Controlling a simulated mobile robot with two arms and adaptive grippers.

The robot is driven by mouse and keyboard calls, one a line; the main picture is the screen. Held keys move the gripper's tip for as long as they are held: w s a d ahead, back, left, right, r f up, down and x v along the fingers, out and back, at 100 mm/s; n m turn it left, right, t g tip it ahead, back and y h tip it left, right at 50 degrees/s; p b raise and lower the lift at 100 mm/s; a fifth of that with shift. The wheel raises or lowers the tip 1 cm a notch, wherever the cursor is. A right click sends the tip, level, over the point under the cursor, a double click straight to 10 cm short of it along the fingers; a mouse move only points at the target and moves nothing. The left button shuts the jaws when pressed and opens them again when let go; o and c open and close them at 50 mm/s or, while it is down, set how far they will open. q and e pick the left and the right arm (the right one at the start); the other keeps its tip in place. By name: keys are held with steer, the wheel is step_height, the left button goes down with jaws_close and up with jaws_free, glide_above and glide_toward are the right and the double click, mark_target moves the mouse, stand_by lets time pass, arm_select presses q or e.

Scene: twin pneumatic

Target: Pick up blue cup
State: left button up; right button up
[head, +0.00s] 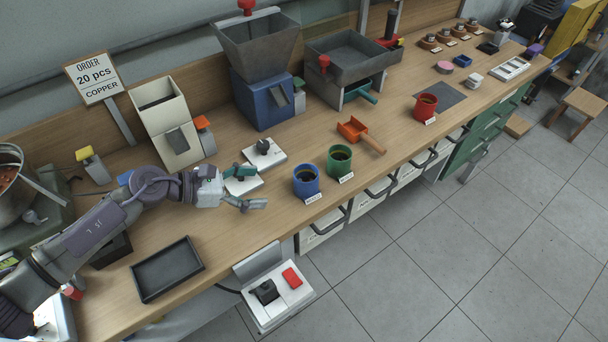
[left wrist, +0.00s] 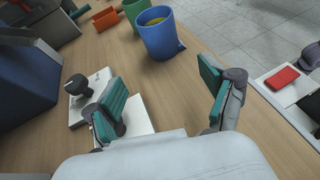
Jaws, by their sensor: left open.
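The blue cup (head: 306,182) stands upright near the front edge of the wooden bench in the head view, with a small white label before it. In the left wrist view the blue cup (left wrist: 160,34) is ahead of the fingers, at the top middle, with its handle toward the right. My left gripper (head: 248,187) is open and empty, to the left of the cup and apart from it. Its two teal-padded fingers (left wrist: 166,100) show spread wide in the left wrist view. My right gripper is not in view.
A green cup (head: 339,160) stands just right of the blue cup, and a red cup (head: 425,107) farther right. An orange scoop (head: 353,129) lies behind the green cup. White plates with a black knob (head: 263,146) lie behind my gripper. A black tray (head: 167,270) is at the front left.

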mark_target(295, 186)
arm_select(q)
steer(key=x, duration=0.3)
steer(key=p+x, duration=0.1)
steer(key=x, duration=0.2)
steer(key=shift+d+r, duration=0.1)
steer(key=shift+r, duration=0.15)
steer(key=shift+d+f, duration=0.1)
steer(key=shift+d, duration=0.05)
steer(key=shift+w+d+p, duration=0.15)
steer(key=shift+d+p, duration=0.6)
steer(key=shift+d, duration=0.15)
steer(key=x, duration=0.2)
steer(key=shift+w+d+f+p, duration=0.1)
steer(key=shift+d+f+p, duration=0.15)
steer(key=shift+p, duration=0.1)
steer(key=shift+w+d+f, duration=0.1)
steer(key=shift+d+f, duration=0.05)
steer(key=shift+d, duration=0.2)
steer(key=shift+w+f, duration=0.1)
steer(key=c, duration=1.1)
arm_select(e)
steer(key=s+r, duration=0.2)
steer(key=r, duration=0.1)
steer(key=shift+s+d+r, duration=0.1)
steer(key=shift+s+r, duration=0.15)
